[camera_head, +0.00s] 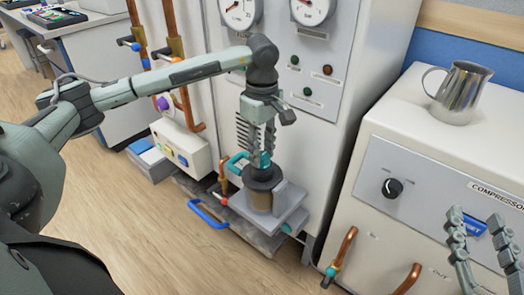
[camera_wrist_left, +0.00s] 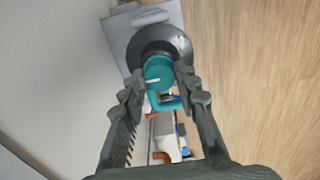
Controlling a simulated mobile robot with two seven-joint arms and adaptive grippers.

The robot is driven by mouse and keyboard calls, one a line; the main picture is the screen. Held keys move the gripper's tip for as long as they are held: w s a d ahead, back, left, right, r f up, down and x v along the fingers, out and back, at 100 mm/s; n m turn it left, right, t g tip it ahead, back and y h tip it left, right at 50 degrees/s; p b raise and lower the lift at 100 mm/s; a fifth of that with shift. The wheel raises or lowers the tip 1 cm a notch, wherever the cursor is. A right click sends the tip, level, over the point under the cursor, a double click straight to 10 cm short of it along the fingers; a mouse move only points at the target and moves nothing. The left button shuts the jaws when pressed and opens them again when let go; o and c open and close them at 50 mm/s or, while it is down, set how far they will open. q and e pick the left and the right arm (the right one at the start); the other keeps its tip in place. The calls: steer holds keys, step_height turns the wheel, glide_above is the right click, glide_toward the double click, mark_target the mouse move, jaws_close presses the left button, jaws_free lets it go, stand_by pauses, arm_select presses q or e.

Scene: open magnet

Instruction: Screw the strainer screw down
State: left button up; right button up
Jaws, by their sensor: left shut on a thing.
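The strainer screw (camera_head: 264,161) is a teal knob on top of a dark round cap (camera_head: 263,177) over a brown cylinder. My left gripper (camera_head: 262,150) points straight down from above, shut on the knob. In the left wrist view the teal knob (camera_wrist_left: 158,72), with a pale line on its top, lies between the fingertips of my left gripper (camera_wrist_left: 160,84). The fingers partly cover the cap there. My right gripper (camera_head: 482,238) is at the lower right in front of the compressor, its two fingers apart with nothing between them.
A grey block (camera_head: 288,205) supports the strainer beside the white cabinet (camera_head: 325,105) with gauges. A teal bent handle (camera_head: 236,162), a blue handle (camera_head: 207,215) and copper pipes are close by. A metal jug (camera_head: 461,93) stands on the compressor (camera_head: 405,115). Wooden floor is clear at left.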

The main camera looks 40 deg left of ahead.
mark_target(262, 155)
arm_select(q)
steer(key=o, duration=1.2)
steer(key=shift+c, duration=0.2)
steer(key=shift+r, duration=0.1)
step_height(262, 155, up, 12)
